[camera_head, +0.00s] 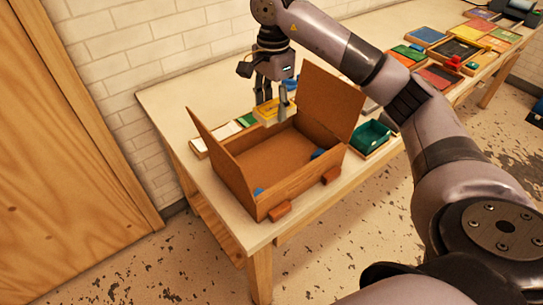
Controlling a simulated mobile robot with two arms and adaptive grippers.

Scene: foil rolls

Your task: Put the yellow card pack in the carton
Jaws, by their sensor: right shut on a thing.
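The carton (235,192) is a brown open-topped box on the near end of the table, with raised flaps at its left and far right. My right gripper (271,105) points down at the carton's far edge, shut on the yellow card pack (267,115). In the picture the pack overlaps the back of the carton, outside or just above its far rim; I cannot tell the exact height. My left gripper is not in view.
White and green flat items (228,131) lie behind the carton. A green tray (371,136) stands to its right. Several coloured boxes (428,36) line the table's far right part. The raised brown flap (327,101) stands close to my right arm.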

